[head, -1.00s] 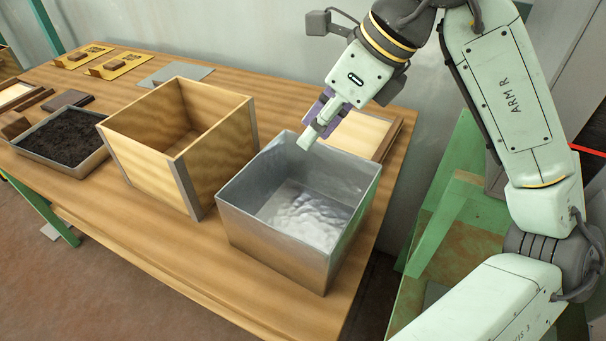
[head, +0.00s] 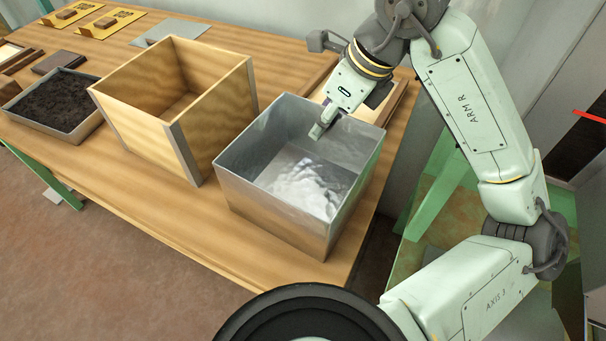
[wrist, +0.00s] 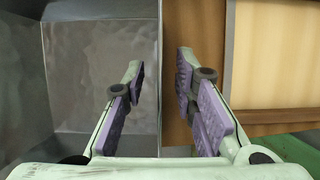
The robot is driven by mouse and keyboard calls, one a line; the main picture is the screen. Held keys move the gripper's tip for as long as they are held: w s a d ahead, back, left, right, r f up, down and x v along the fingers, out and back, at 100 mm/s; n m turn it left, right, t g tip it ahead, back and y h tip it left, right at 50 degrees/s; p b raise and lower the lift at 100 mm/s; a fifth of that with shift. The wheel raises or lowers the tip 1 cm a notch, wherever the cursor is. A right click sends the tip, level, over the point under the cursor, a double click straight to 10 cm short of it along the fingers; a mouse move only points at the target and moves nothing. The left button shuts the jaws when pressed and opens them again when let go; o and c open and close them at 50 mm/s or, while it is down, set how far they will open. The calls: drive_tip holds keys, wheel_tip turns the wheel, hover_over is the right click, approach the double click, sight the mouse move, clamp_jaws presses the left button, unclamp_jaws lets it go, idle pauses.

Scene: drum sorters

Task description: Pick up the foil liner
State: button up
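The foil liner (head: 272,212) is a shiny silver open-topped box with a crinkled floor, standing on the wooden table near its right end. My gripper (head: 322,127) points down at its far wall, with one finger visible inside the rim. In the wrist view, my gripper (wrist: 160,72) is open. One purple-padded finger is inside the foil liner (wrist: 100,75) and the other is outside, with the thin wall between them. I see a gap on both sides of the wall. The outer finger is hidden in the head view.
A wooden box (head: 150,120) with metal corner strips stands just left of the liner. A tray of dark soil (head: 58,100) lies farther left. A pale framed panel (wrist: 275,55) lies close beyond the liner. The table's front strip is clear.

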drive_tip(key=shift+w+a+f, duration=0.1)
drive_tip(key=shift+a+f, duration=0.05)
drive_tip(key=shift+f, duration=0.25)
drive_tip(key=shift+f+b, duration=0.3)
drive_tip(key=shift+b, duration=0.35)
drive_tip(key=shift+c, duration=0.6)
clamp_jaws()
idle(0.4)
